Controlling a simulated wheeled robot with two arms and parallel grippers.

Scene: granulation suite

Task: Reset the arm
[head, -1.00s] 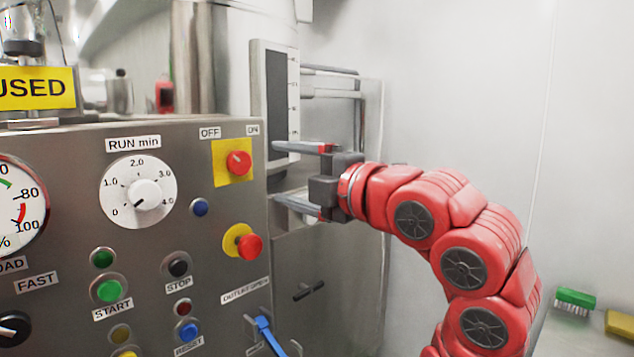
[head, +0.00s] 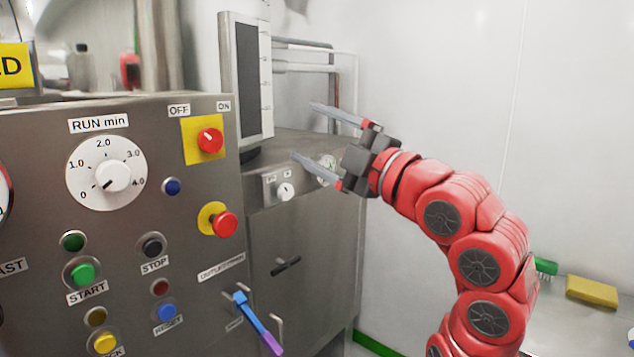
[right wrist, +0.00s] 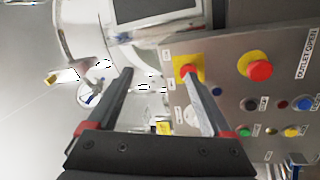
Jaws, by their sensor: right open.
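My right gripper (head: 322,135) is open and empty in the head view, raised in front of the steel cabinet to the right of the control panel (head: 225,125). Its fingers point left and slightly up, apart from the panel. In the right wrist view its two fingers (right wrist: 160,95) are spread, with the panel (right wrist: 230,95) behind the right one. The red arm behind the gripper is bent and comes up from the lower right. My left gripper is not in view.
The panel has a red switch (head: 210,140) on yellow, a red mushroom button (head: 225,224), a RUN dial (head: 106,175) and a blue lever (head: 258,325). A yellow sponge (head: 592,291) and a green brush (head: 545,266) lie at right. The white wall beside the arm is bare.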

